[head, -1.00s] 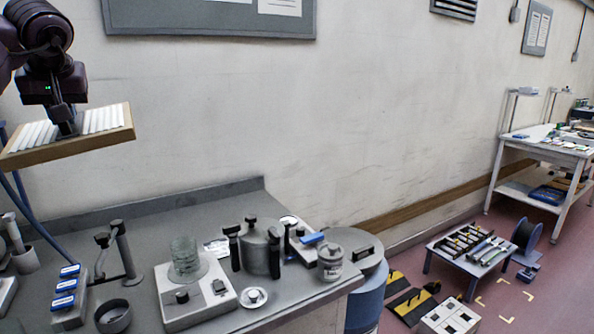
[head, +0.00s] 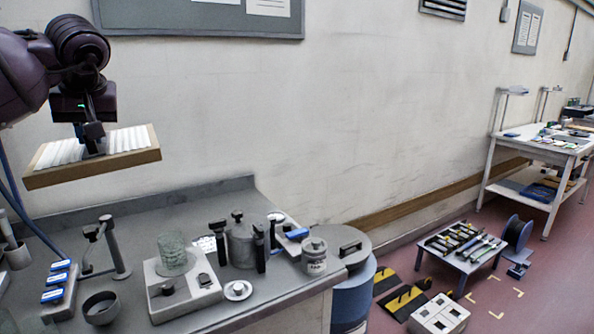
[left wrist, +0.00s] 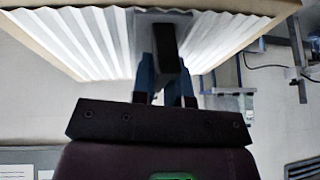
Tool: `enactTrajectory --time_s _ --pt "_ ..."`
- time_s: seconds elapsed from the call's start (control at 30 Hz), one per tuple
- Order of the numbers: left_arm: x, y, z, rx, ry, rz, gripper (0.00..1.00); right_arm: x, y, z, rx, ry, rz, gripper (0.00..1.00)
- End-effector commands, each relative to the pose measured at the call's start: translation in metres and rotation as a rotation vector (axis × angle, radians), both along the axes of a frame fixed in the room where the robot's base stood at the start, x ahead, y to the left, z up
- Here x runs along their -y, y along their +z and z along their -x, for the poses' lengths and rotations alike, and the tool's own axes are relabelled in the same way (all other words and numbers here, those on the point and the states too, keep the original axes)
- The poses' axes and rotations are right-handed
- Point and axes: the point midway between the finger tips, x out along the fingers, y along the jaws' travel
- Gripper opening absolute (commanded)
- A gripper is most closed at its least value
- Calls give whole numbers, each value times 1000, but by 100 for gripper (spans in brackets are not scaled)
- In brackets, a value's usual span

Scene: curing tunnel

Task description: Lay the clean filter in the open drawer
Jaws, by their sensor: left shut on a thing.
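The clean filter (head: 130,140) is a white pleated panel in a tan frame. My left gripper (head: 93,148) is shut on it and holds it in the air above the left part of the grey bench, close to the wall. The filter is slightly tilted, pleats facing up. The open drawer is not in view. My right gripper is not in view.
The grey bench (head: 140,212) below carries a stirrer hotplate with a glass beaker (head: 172,254), a lidded pot (head: 243,240), a jar (head: 314,255) and blue-topped blocks (head: 58,280). A low table (head: 462,247) and a white workbench (head: 540,149) stand at right, with red floor between.

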Motion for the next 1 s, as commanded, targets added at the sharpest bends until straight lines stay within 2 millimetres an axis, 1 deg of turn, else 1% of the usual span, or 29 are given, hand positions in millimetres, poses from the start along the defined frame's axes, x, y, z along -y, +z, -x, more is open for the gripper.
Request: enactTrajectory --time_s 0.03,0.17,0.27,0.3,0.37,0.4,0.57,0.7,0.8,0.9,1.0 --pt "8 -13 0 -8 -17 0 0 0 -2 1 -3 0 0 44" --pt "31 -48 3 -22 -68 0 0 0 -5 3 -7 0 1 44" --pt "51 -85 8 -33 -119 -1 0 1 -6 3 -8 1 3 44" --pt "61 -100 12 -39 -142 -1 0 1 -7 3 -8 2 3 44" --pt "74 -126 18 -46 -179 -1 0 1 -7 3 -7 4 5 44" --pt "83 -142 23 -50 -203 -3 0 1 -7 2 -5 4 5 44" --pt "115 -208 49 -68 -299 -5 0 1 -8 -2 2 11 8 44" --pt "140 -263 78 -84 -380 -10 0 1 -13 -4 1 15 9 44" --pt "155 -298 101 -94 -428 -12 0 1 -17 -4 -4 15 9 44" --pt "165 -329 121 -105 -456 -18 0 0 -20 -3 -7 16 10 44" --pt "169 -354 135 -114 -463 -22 0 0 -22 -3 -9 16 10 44"
